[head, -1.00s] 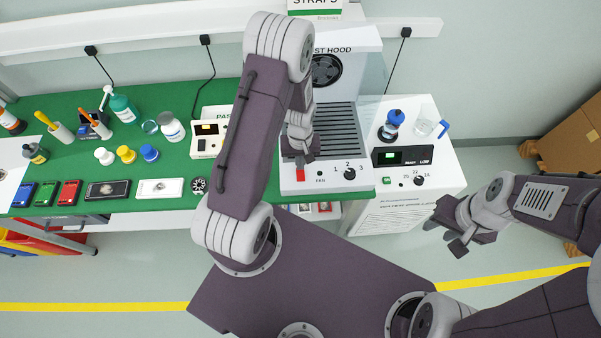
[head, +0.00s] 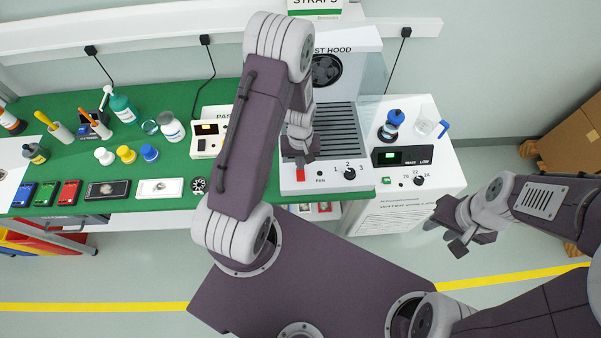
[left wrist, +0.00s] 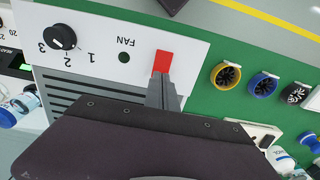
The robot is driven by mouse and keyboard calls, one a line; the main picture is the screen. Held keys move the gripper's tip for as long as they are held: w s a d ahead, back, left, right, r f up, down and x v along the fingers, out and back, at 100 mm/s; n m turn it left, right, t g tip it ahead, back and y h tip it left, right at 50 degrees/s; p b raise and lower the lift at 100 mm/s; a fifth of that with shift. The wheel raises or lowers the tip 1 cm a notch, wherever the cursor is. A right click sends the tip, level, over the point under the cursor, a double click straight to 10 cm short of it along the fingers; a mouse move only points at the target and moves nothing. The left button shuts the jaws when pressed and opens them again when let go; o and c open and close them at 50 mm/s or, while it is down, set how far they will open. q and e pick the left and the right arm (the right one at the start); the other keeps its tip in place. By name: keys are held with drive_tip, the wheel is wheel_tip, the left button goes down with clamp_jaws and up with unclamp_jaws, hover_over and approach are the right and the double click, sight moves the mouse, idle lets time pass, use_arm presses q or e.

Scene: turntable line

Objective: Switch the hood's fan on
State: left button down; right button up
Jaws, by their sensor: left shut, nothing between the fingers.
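The dust hood (head: 345,60) stands at the right end of the green bench, with a dark grille (head: 338,128) and a white front panel. The panel carries a red switch (head: 300,175), a dark round indicator (head: 320,173) by the word FAN, and a black knob (head: 349,174) marked 1, 2, 3. My left gripper (head: 301,158) is shut and empty, its tips at the red switch. In the left wrist view the fingertips (left wrist: 163,80) overlap the near edge of the red switch (left wrist: 163,60); I cannot tell whether they touch it. My right gripper (head: 458,242) hangs over the floor at the right.
A white unit (head: 448,170) with a lit green display (head: 395,157) stands right of the hood. Bottles, coloured caps and small trays sit left on the green bench (head: 75,105). A cardboard box (head: 575,145) lies at the far right.

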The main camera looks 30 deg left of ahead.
use_arm(q)
drive_tip(key=shift+f+b, duration=0.7)
drive_tip(key=shift+f, duration=0.25)
idle(0.3)
drive_tip(key=shift+r, duration=0.1)
wheel_tip(320, 180, up, 7)
drive_tip(key=p, duration=0.6)
idle(0.3)
